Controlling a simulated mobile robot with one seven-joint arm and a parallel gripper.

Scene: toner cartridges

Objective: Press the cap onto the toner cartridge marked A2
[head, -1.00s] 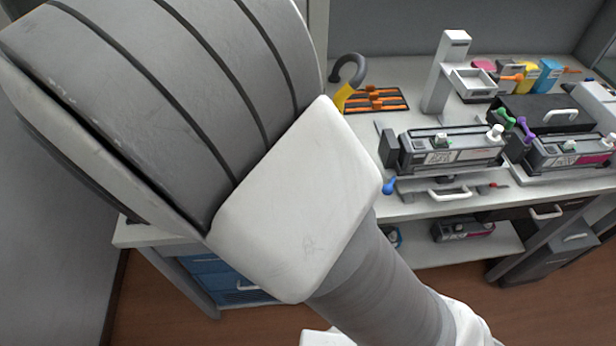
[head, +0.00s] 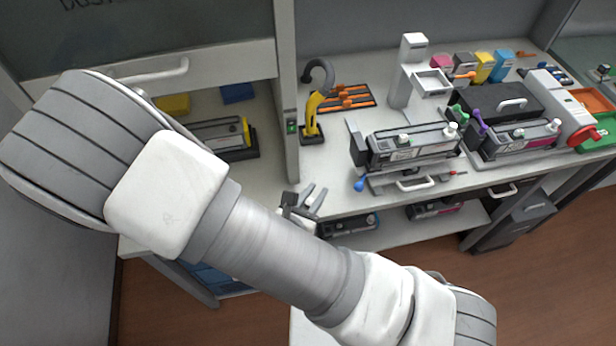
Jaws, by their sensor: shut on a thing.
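A black toner cartridge (head: 418,147) lies in a cradle on the bench, with a pale label and white knobs on top. A second one with a magenta label (head: 520,140) lies to its right. A third cartridge with a yellow end (head: 218,134) lies in the bay at left. Their markings are too small to read, so I cannot tell which is A2. My gripper (head: 305,199) is by the bench's front edge, left of the black cartridge and apart from it. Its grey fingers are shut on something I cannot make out. I cannot pick out a loose cap.
A post (head: 291,115) with a green switch divides the bay from the bench. A yellow hooked tool (head: 312,112) and a rack of orange tools (head: 352,97) stand behind my gripper. A blue-tipped lever (head: 360,184) juts forward. A red wheel (head: 584,135) is at far right.

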